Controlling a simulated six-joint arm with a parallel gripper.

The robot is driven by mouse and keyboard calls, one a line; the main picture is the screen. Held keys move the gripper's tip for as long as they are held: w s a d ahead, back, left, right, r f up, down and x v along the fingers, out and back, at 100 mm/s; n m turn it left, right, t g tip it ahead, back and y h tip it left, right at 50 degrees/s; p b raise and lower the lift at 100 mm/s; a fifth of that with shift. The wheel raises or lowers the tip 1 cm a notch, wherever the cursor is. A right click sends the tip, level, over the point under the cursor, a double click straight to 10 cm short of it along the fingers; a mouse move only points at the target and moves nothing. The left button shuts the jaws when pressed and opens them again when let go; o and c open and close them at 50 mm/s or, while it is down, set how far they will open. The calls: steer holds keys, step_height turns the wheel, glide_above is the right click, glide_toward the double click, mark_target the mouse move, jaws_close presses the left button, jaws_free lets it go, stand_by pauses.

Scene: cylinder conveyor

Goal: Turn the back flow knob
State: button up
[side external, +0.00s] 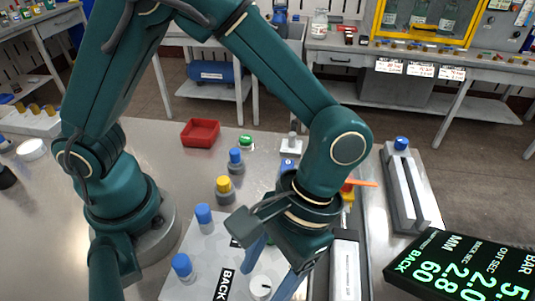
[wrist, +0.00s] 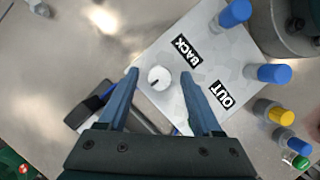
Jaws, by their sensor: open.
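A round white knob (side external: 262,287) with a dark mark sits on the pale panel (side external: 203,246), near the black BACK label (side external: 224,285). The knob also shows in the wrist view (wrist: 159,78), beside the BACK label (wrist: 185,53). My gripper (wrist: 159,74) is open, pointing down over the panel. In the wrist view its blue fingers lie on either side of the knob, with visible gaps. In the side view the fingers (side external: 270,270) flank the knob too. I cannot tell how far above the panel the fingertips are.
Blue-capped cylinders (side external: 204,218) stand on the panel, near the OUT label (wrist: 223,94). A yellow-capped cylinder (side external: 223,189) and another blue one (side external: 236,160) stand behind. A red tray (side external: 200,132) lies farther back.

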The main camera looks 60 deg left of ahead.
jaws_close()
steer(key=shift+m, duration=0.4)
steer(key=shift+d+m+t+y, duration=0.15)
steer(key=shift+m+y, duration=0.4)
steer(key=shift+m, duration=0.75)
steer(key=shift+m+t+y, duration=0.15)
steer(key=shift+m+y, duration=0.4)
steer(key=shift+m, duration=0.75)
steer(key=shift+r, duration=0.1)
jaws_free()
